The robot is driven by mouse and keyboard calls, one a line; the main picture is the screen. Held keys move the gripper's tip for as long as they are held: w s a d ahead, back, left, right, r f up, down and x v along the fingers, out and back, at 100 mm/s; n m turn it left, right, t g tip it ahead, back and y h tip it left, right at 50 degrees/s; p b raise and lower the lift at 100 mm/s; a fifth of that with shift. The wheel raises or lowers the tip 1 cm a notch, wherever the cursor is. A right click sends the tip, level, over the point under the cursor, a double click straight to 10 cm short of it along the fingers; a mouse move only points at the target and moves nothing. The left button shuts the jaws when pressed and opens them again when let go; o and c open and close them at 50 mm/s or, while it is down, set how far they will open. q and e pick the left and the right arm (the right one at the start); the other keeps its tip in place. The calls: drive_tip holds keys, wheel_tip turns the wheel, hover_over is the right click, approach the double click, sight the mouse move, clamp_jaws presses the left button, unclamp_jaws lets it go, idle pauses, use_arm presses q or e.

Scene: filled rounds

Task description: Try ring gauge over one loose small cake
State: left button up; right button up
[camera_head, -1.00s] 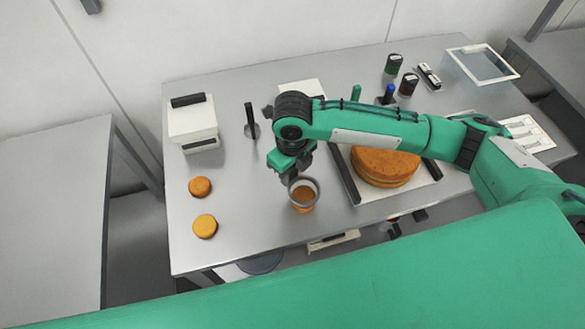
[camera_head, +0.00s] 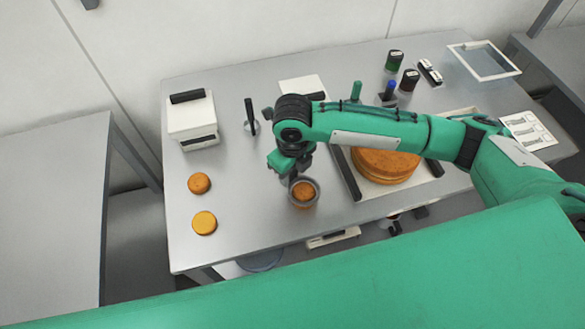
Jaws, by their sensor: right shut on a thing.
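The grey ring gauge (camera_head: 317,192) is in the grip of my right gripper (camera_head: 292,176), at the front middle of the table. A small orange-brown cake (camera_head: 303,190) shows through the ring's opening, and a little of its side shows below the ring. The ring looks to be around or just over the cake's top; I cannot tell how far down it sits. Two other loose small cakes stand at the left, a darker one (camera_head: 199,183) and a yellower one (camera_head: 204,223). My left gripper is out of view.
A large layered cake (camera_head: 384,166) sits on a pale board right of my gripper, partly under my right arm. A white box with a black handle (camera_head: 192,120) stands back left. Jars (camera_head: 394,61) and a clear framed bin (camera_head: 484,62) stand back right.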

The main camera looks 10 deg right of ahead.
sight(292, 180)
drive_tip(key=shift+f+b, duration=0.85)
drive_tip(key=shift+f, duration=1.35)
drive_tip(key=shift+r, duration=0.15)
idle(1.0)
drive_tip(key=shift+r+p, duration=4.8)
